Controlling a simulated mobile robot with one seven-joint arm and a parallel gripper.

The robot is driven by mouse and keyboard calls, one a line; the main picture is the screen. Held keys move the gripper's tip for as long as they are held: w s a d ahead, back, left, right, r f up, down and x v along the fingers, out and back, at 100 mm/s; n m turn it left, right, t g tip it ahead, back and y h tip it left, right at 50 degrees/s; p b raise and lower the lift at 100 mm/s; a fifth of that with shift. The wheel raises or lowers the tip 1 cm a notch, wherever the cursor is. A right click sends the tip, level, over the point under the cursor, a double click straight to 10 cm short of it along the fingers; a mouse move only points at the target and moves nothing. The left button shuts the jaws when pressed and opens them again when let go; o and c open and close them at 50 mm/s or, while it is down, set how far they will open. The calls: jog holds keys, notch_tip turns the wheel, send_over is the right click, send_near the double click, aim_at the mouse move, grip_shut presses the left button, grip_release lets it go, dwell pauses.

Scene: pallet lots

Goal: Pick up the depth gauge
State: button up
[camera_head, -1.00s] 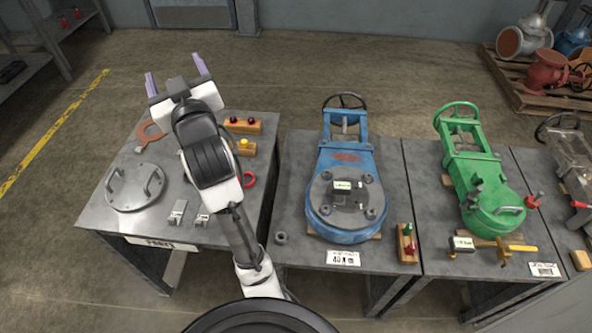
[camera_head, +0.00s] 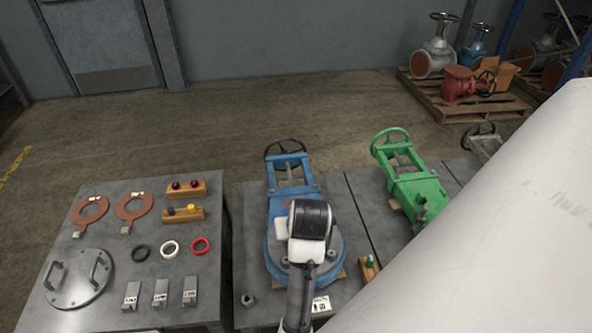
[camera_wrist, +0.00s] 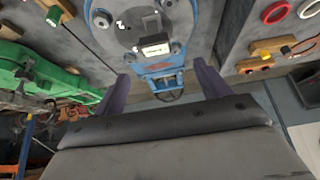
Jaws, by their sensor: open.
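My gripper (camera_wrist: 160,70) is open and empty in the wrist view, its two purple fingers spread wide with the blue valve's far end and handwheel showing between them. In the head view its fingers are hidden. I cannot clearly make out the depth gauge now. A brass tool at the left edge of the wrist view (camera_wrist: 9,30) is cut off, and I cannot tell whether it is the gauge. The large white part of my arm covers the right of the head view.
The blue valve (camera_head: 279,205) and green valve (camera_head: 415,190) stand on benches.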

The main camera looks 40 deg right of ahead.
jog(key=shift+s+d+b+x, duration=0.15)
jog(key=shift+b+x, duration=0.65)
jog(key=shift+x, duration=1.1)
jog(key=shift+s+b+x, duration=0.15)
jog(key=shift+b+x, duration=0.65)
jog(key=shift+x, duration=1.1)
jog(key=shift+s+d+b+x, duration=0.15)
jog(key=shift+b+x, duration=0.65)
jog(key=shift+x, duration=1.1)
jog(key=shift+f, duration=0.15)
jog(key=shift+c, duration=0.4)
jog(key=c, duration=1.2)
jog(key=shift+c, duration=1)
